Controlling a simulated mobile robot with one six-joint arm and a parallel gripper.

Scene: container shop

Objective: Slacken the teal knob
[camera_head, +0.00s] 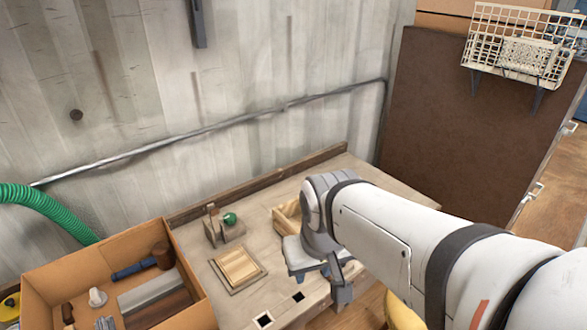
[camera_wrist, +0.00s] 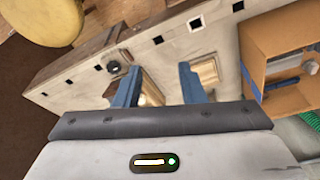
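The teal knob (camera_head: 230,218) shows in the head view as a small green-teal round knob on a wooden fixture (camera_head: 222,231) near the back of the workbench. I cannot make it out in the wrist view. My gripper (camera_head: 319,284) is over the front right part of the bench, to the right of the knob and nearer the camera, clearly apart from it. In the wrist view my gripper (camera_wrist: 158,75) has its two blue fingers spread, with nothing between them.
A cardboard box (camera_head: 190,262) with tools stands on the left. A wooden panel (camera_head: 238,264) lies on the bench (camera_head: 290,302), with a wooden tray (camera_head: 279,221) behind my arm. Square holes mark the bench's front. A dark round knob (camera_wrist: 114,67) and a yellow stool (camera_wrist: 45,18) show in the wrist view.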

